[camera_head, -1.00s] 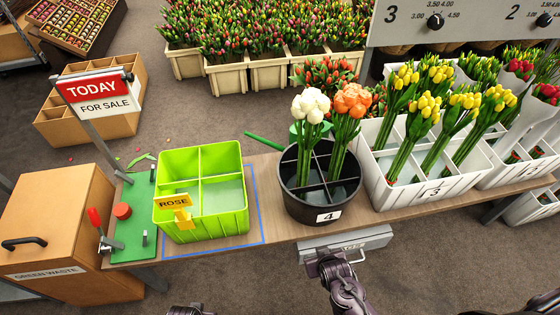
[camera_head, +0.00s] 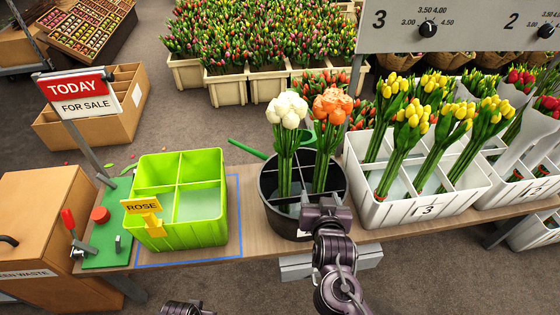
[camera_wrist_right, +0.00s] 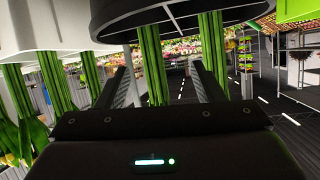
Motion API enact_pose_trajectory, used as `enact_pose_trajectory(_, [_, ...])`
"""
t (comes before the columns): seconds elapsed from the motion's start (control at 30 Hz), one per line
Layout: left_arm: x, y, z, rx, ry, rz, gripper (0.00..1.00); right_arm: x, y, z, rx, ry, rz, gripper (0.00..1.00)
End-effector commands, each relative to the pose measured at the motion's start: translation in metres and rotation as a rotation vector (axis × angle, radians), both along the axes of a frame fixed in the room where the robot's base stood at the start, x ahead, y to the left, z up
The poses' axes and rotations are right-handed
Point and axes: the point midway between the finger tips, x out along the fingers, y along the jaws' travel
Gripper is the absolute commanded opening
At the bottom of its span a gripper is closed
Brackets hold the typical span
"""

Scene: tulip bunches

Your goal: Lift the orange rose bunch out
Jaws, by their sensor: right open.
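The orange rose bunch (camera_head: 332,106) stands upright in the right part of the black divided bucket (camera_head: 262,196), with a white rose bunch (camera_head: 287,106) to its left. My right gripper (camera_head: 325,206) is at the bucket's front rim, below the orange blooms, and hides part of the bucket front. In the right wrist view its two fingers (camera_wrist_right: 160,85) are apart, with a green stem bundle (camera_wrist_right: 157,78) showing between them. This bundle looks like the orange bunch's stems. Another bundle shows by the right-hand finger. Only a bit of my left gripper (camera_head: 186,308) shows at the bottom edge.
A green divided crate (camera_head: 190,236) with a ROSE tag stands left of the bucket, empty. A white crate (camera_head: 400,212) of yellow tulips stands close on the bucket's right. A sign post (camera_head: 92,152) stands at the table's left end.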

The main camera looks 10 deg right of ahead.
Motion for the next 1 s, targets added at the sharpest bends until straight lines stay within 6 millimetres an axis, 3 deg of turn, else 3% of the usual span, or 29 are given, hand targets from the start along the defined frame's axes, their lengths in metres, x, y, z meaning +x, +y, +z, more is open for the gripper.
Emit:
enact_pose_trajectory(0.2, [-0.028,0.003,-0.059,0.001,0.030,-0.006,0.26,0.018,0.002,0.015,-0.072,-0.207,-0.082,0.62])
enact_pose_trajectory(0.4, [-0.052,0.005,-0.095,0.002,0.048,-0.012,0.26,0.023,0.003,0.031,-0.147,-0.364,-0.137,0.62])
enact_pose_trajectory(0.77, [-0.054,0.005,-0.098,0.001,0.049,-0.013,0.26,0.057,-0.010,0.035,-0.163,-0.394,-0.146,0.62])
enact_pose_trajectory(1.0, [-0.053,0.004,-0.096,0.001,0.051,-0.014,0.26,0.089,-0.023,0.035,-0.161,-0.391,-0.146,0.62])
